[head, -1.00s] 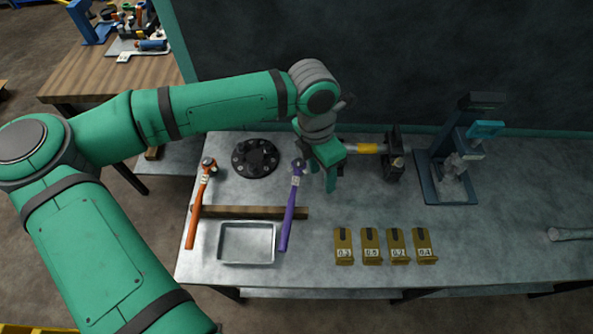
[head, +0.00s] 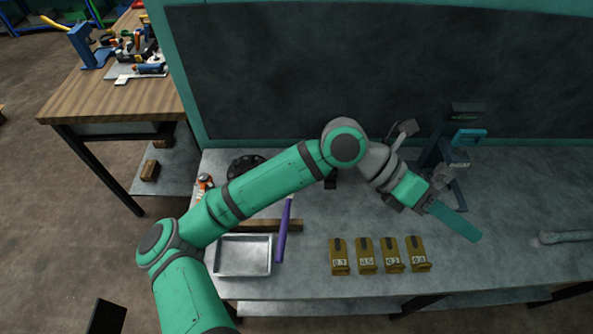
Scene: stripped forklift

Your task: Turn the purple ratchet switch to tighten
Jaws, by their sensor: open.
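The purple ratchet (head: 283,232) lies on the grey workbench (head: 520,215), left of the middle, with its handle toward the front edge. My gripper (head: 457,221) is above the bench well to the right of the ratchet, touching nothing that I can see. It is open and empty, with a long green finger pointing down to the right.
A wooden strip (head: 262,225) and a metal tray (head: 242,256) lie near the ratchet. An orange-handled tool (head: 205,181) and a dark flange (head: 240,166) are partly hidden by my arm. Several yellow numbered blocks (head: 365,256) stand in front. A blue-grey stand (head: 437,150) is behind my gripper.

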